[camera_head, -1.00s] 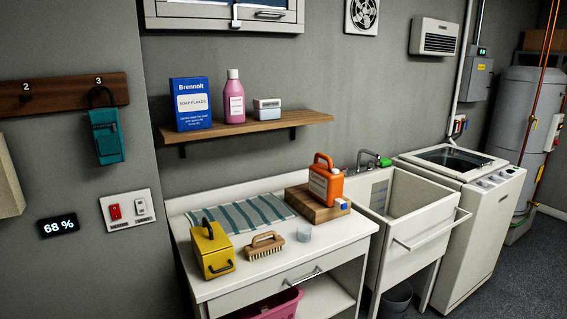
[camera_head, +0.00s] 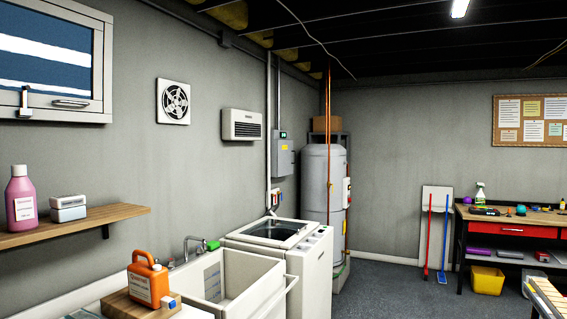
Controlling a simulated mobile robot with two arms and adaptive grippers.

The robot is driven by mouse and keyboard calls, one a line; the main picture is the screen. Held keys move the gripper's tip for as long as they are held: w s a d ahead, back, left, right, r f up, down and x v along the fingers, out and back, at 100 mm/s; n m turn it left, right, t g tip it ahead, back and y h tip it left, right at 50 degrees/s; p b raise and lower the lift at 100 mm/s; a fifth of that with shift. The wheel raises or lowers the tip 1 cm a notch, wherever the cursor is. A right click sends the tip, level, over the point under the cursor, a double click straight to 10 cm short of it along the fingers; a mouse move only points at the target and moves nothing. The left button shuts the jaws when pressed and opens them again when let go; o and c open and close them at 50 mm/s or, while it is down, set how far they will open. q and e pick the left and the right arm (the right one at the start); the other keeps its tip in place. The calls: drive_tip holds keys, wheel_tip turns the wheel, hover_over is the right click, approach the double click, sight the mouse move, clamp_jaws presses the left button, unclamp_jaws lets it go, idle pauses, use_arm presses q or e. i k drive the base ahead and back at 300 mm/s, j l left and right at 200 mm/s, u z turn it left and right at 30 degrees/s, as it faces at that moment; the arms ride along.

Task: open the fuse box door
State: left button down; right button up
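A grey metal box (camera_head: 283,158) with a small green-lit display on top and a yellow label hangs on the left wall, between the heater and the water tank. It looks like the fuse box, but it is too small to be sure. Its front appears closed, and no handle or latch can be made out. Conduit runs up the wall beside it. Neither of my grippers shows in the view.
Below the box stand a white washing machine (camera_head: 281,248) and a sink (camera_head: 235,285). The water tank (camera_head: 323,190) is to its right. A workbench (camera_head: 512,229) stands at the right. The grey floor (camera_head: 400,285) between is clear.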

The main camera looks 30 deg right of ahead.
sight(285, 151)
drive_tip(key=i+l+z, duration=0.1)
drive_tip(key=l, duration=0.15)
drive_tip(key=i+l, duration=0.1)
drive_tip(key=l, duration=0.15)
drive_tip(key=i+l+z, duration=0.3)
drive_tip(key=l+z, duration=0.15)
drive_tip(key=i+l+z, duration=1.1)
drive_tip(key=i+z, duration=0.25)
drive_tip(key=i, duration=0.95)
drive_tip(key=i+l+u, duration=0.1)
drive_tip(key=i, duration=0.85)
drive_tip(key=i+u, duration=0.15)
drive_tip(key=i, duration=1.8)
drive_tip(key=i+u, duration=0.3)
drive_tip(key=i, duration=0.15)
drive_tip(key=i+l+u, duration=0.25)
drive_tip(key=i, duration=0.2)
drive_tip(key=j, duration=0.1)
